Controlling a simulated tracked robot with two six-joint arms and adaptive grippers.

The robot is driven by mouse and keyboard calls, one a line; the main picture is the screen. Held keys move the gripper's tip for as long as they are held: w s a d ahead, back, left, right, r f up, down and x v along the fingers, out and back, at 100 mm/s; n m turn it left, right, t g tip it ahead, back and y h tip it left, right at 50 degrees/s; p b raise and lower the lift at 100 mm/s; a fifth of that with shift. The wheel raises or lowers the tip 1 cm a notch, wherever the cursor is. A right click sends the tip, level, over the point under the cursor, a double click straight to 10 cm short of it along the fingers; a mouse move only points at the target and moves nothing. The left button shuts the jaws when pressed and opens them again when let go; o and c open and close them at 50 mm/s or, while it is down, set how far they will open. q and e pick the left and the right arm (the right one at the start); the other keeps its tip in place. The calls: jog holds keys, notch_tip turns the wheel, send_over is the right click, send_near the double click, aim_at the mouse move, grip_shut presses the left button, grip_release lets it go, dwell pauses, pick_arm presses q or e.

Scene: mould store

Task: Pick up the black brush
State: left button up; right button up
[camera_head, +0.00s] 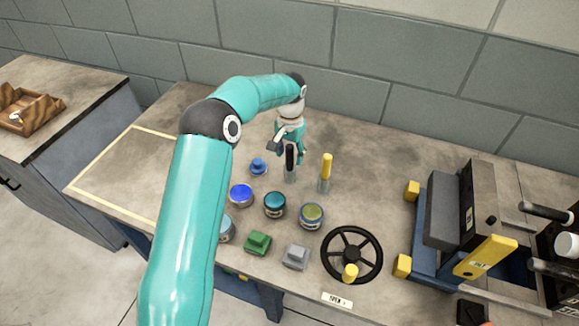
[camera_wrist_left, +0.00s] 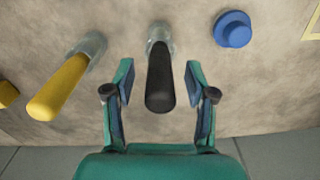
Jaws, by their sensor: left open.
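The black brush (camera_head: 290,157) stands upright in a clear holder on the bench, next to a yellow-handled one. In the left wrist view the black brush (camera_wrist_left: 160,82) lies between the two fingers, with a gap on each side. My left gripper (camera_head: 288,148) is open around the upper part of the brush handle; it also shows in the left wrist view (camera_wrist_left: 160,90). The fingers do not appear to touch the handle. My right gripper is in neither view.
The yellow brush (camera_head: 326,168) stands close by to the right, and a blue knobbed piece (camera_head: 258,167) to the left. Several jars, a green block (camera_head: 257,243), a grey block (camera_head: 296,257) and a black handwheel (camera_head: 352,254) stand nearer the front. A press-like machine (camera_head: 455,215) is at right.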

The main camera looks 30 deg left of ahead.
pick_arm(q)
jog(key=shift+f, duration=0.35)
grip_shut()
jog(key=shift+r, duration=0.1)
